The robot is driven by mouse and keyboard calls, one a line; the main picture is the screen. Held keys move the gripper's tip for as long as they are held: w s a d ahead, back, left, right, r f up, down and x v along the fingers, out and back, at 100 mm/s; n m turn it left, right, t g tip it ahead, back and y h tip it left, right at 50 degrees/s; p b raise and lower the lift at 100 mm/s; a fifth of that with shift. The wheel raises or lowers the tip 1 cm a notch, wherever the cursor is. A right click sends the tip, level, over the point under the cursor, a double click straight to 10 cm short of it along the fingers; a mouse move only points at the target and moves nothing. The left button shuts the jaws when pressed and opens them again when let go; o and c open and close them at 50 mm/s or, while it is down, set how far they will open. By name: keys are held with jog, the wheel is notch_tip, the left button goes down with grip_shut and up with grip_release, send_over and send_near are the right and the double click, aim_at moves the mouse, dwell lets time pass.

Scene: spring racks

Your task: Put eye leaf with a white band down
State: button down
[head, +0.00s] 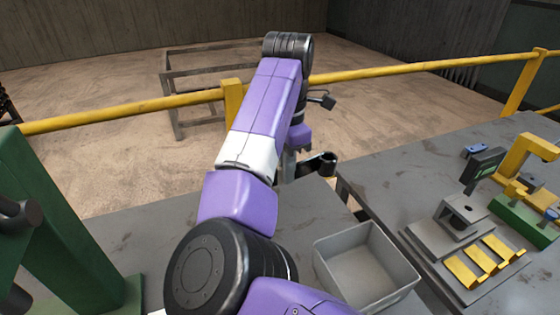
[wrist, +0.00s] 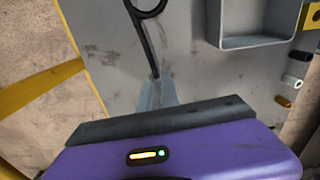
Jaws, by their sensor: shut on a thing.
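My gripper (wrist: 157,92) is shut on a dark eye leaf (wrist: 146,38), a thin black strip with a round loop at its far end. In the wrist view the strip runs up from the grey fingertips and the loop is cut by the top edge. In the head view the leaf's black eye (head: 328,160) sticks out to the right of my gripper (head: 291,165), which is partly hidden by my arm. It appears held above the grey table. I see no white band on the part that shows; the gripped end is hidden.
An empty grey tray (head: 402,284) stands on the near table and shows in the wrist view (wrist: 222,42). Small yellow, white and black pieces (wrist: 293,81) lie near that table's edge. The right table holds a fixture with yellow strips (head: 465,272). A yellow rail (head: 130,109) runs behind.

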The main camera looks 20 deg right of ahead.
aim_at(285, 226)
notch_tip(285, 226, down, 15)
jog(key=shift+f+b, duration=0.15)
jog(key=shift+b, duration=0.35)
dwell(0.4)
jog(key=c, duration=1.6)
grip_release()
jog(key=shift+f, duration=0.2)
notch_tip(285, 226, up, 12)
jog(key=shift+r+p, duration=0.15)
jog(key=shift+p, duration=0.15)
